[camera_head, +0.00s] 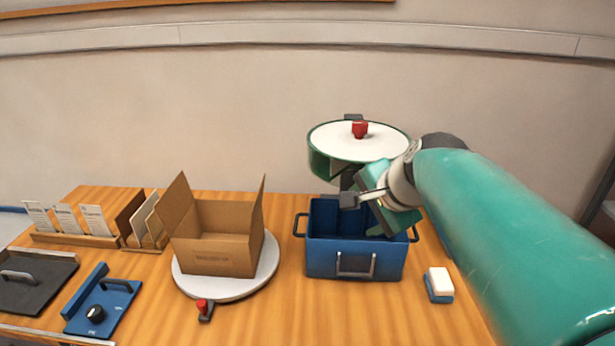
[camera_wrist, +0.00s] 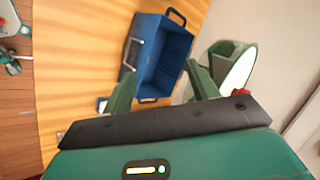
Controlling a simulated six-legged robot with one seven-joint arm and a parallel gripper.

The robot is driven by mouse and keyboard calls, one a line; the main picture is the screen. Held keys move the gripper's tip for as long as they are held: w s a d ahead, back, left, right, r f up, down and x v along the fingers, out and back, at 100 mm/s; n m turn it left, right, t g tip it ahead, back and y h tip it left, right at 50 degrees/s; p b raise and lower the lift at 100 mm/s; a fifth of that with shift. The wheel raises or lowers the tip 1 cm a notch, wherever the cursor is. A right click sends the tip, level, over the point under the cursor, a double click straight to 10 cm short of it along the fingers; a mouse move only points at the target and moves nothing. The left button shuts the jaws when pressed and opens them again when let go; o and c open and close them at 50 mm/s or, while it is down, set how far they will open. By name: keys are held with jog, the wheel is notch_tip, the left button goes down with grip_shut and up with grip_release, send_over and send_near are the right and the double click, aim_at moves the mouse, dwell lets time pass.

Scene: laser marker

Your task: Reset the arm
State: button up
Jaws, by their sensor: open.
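My gripper (camera_head: 362,206) is at the end of my teal arm, at the right in the head view, over the blue bin (camera_head: 325,265). In the wrist view its two green fingers stand wide apart, with nothing between them; the gripper (camera_wrist: 162,86) is open and empty. The blue bin (camera_wrist: 145,52) lies beyond the fingertips there, and the part of its inside that shows looks empty. In the head view my gripper hides part of the bin's inside and its back right rim. I cannot tell whether the gripper touches the bin.
A white-topped green drum (camera_head: 350,146) with a red knob stands close behind my gripper. An open cardboard box (camera_head: 222,255) sits on a round white turntable (camera_head: 185,282). A white and blue block (camera_head: 439,285) lies right of the bin. Card holders (camera_head: 75,240) stand at the left.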

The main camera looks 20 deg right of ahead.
jog(key=s+a+f+n+g, duration=0.2)
jog(key=s+a+f+n, duration=0.6)
jog(key=n, duration=0.6)
jog(key=s+a, duration=0.2)
jog(key=s, duration=0.1)
jog(key=shift+s+a+f+n+h, duration=0.25)
jog(key=shift+a+f+n+h, duration=0.05)
jog(key=shift+n+h, duration=0.1)
